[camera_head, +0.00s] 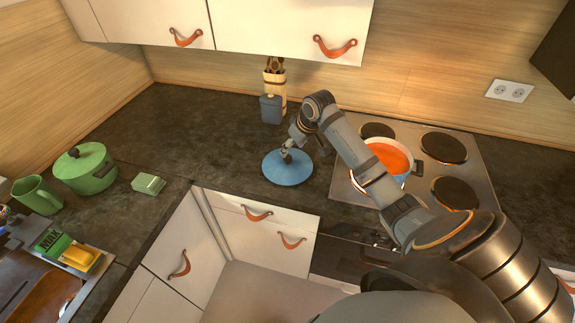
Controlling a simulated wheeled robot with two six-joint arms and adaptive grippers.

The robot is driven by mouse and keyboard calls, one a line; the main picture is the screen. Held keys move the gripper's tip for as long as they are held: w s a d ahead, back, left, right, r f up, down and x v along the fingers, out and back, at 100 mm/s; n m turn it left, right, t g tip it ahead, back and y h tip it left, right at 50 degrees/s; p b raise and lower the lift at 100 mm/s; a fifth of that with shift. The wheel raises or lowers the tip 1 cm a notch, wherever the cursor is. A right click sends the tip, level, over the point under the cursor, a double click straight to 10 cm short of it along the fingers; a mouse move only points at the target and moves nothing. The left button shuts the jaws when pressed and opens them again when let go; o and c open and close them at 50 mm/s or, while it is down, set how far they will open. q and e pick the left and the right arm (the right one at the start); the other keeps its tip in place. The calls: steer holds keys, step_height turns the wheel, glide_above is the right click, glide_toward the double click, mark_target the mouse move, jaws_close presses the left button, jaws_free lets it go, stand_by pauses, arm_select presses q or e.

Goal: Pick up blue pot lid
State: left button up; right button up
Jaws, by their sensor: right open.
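The blue pot lid (288,170) is a round, shallow disc lying on the dark countertop, left of the stove. My right gripper (287,155) is at the middle of the lid, over its knob. The knob is mostly hidden by the gripper, and I cannot tell whether the fingers touch it. The fingers are small in this view; the gripper is open. My right arm reaches in from the lower right, passing in front of the stove. My left gripper does not show.
A pot with orange contents (392,157) stands on the stove (481,187), partly behind my arm. A blue-grey container (270,109) and a utensil holder (275,84) stand behind the lid. A green pot (84,169), green mug (37,194) and small green box (148,184) are at left.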

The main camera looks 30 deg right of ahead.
mark_target(288, 157)
steer(key=x, duration=0.3)
steer(key=shift+w+f, duration=0.2)
steer(key=shift+f, duration=0.1)
steer(key=shift+f+p, duration=0.2)
steer(key=shift+p, duration=0.25)
steer(key=p+x, duration=0.1)
steer(key=x, duration=0.3)
steer(key=shift+d, duration=0.15)
steer(key=shift+w+f, duration=0.15)
steer(key=shift+f, duration=0.2)
steer(key=shift+r, duration=0.1)
jaws_close()
